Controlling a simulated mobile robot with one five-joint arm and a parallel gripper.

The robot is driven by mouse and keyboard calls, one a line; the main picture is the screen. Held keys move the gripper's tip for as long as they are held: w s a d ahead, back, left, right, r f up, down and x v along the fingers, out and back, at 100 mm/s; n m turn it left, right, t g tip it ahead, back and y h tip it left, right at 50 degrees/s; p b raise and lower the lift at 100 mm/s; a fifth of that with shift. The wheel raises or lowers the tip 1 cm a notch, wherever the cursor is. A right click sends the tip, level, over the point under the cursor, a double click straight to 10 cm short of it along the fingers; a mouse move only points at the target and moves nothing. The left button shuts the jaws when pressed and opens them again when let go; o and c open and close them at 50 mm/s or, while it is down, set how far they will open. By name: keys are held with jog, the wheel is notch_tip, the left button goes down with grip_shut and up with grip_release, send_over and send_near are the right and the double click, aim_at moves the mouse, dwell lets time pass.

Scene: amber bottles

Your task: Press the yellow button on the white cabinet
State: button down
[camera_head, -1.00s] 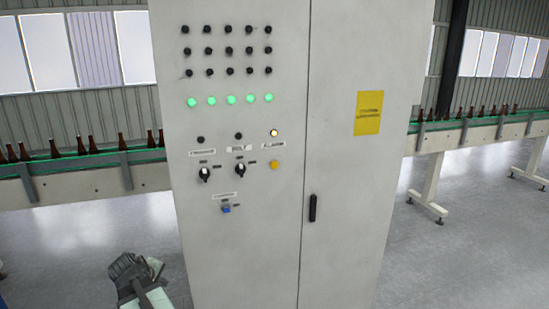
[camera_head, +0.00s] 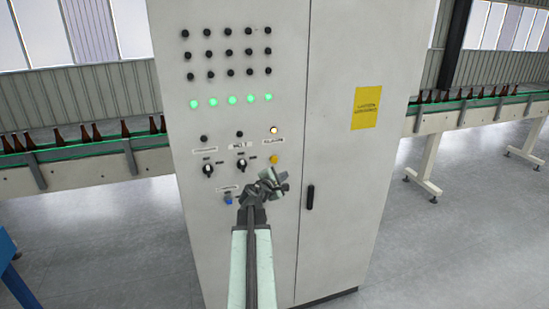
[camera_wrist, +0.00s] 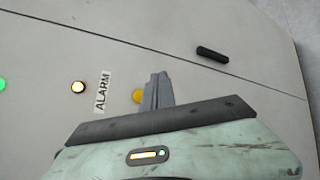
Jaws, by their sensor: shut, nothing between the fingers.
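The white cabinet (camera_head: 333,40) stands upright in front of me. My gripper (camera_head: 277,174) is shut and empty, just below the yellow button in the head view. In the wrist view, the shut fingertips (camera_wrist: 158,78) lie beside the yellow button (camera_wrist: 138,96) and cover part of it. The ALARM label (camera_wrist: 102,92) and lit lamp (camera_wrist: 78,87) show to its left. I cannot tell whether the fingertips touch the button.
Two black-and-white selector knobs (camera_head: 208,169) and a blue switch (camera_head: 228,199) are to the left. A row of green lamps (camera_head: 232,99) is above. A black door handle (camera_head: 310,197) is to the right. Conveyors with brown bottles (camera_head: 125,128) run behind the cabinet.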

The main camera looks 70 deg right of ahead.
aim_at(274, 163)
dwell(0.3)
jog(key=shift+w+d, duration=1.45)
jog(key=shift+d, duration=0.25)
jog(key=shift+w+d, duration=1.4)
jog(key=shift+d, duration=0.3)
jog(key=shift+w+d, duration=0.3)
jog(key=shift+d, duration=0.05)
jog(key=shift+w+d, duration=0.3)
jog(key=shift+d, duration=0.05)
dwell(0.4)
jog(key=shift+s+a, duration=0.55)
jog(key=shift+a, duration=0.15)
